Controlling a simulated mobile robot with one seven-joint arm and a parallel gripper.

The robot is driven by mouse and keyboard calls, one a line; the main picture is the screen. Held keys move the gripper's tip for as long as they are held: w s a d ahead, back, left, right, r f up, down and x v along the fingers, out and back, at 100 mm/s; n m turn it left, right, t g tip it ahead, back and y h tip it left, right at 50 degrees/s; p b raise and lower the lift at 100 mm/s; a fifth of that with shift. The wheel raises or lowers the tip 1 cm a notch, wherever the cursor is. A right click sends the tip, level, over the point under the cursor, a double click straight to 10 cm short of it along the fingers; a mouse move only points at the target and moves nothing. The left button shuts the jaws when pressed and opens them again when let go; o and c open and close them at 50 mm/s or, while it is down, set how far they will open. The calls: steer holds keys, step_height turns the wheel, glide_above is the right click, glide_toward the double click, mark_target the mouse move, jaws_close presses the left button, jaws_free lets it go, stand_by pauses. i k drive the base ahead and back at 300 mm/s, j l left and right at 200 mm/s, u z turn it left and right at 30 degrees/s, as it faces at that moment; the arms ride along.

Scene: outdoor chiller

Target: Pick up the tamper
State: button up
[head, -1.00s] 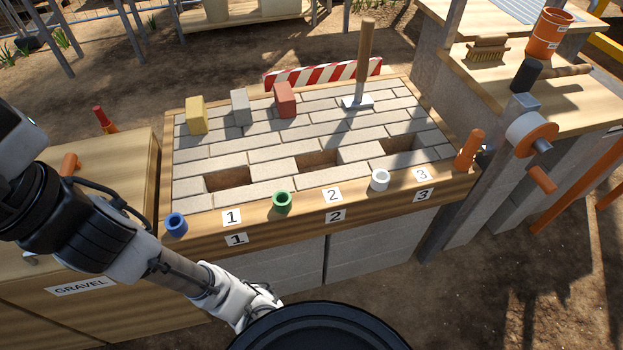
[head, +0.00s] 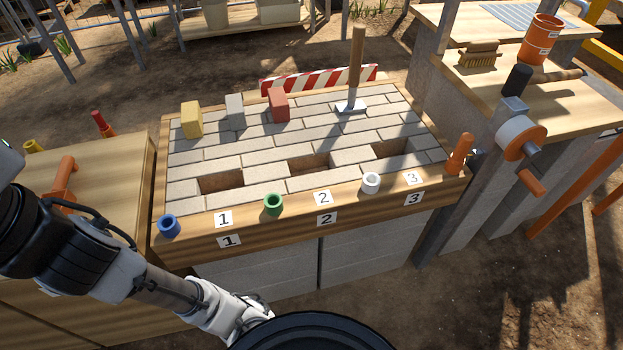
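The tamper (head: 356,65) stands upright on the far right part of the paved bench top, its long wooden handle rising from a flat metal plate (head: 350,107). The plate rests on the grey pavers. My arm comes in from the left and reaches down to the bottom middle, in front of the bench and well apart from the tamper. My gripper's fingers are not visible; the arm's end goes behind a black round part of my body.
The paver bench (head: 300,218) has three gaps. Yellow (head: 192,120), grey (head: 235,112) and red (head: 279,105) blocks stand left of the tamper. A striped barrier (head: 310,78) is behind. Blue (head: 168,226), green (head: 273,205) and white (head: 371,183) rings line the front edge.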

mark_target(352, 106)
steer(key=i+l+u, duration=0.2)
steer(key=l+u, duration=0.15)
steer(key=l, duration=0.3)
steer(key=i+l+u, duration=0.15)
steer(key=l+u, duration=0.2)
steer(key=l, duration=0.35)
steer(key=l+u, duration=0.35)
steer(key=l, duration=0.4)
steer(key=i, duration=0.55)
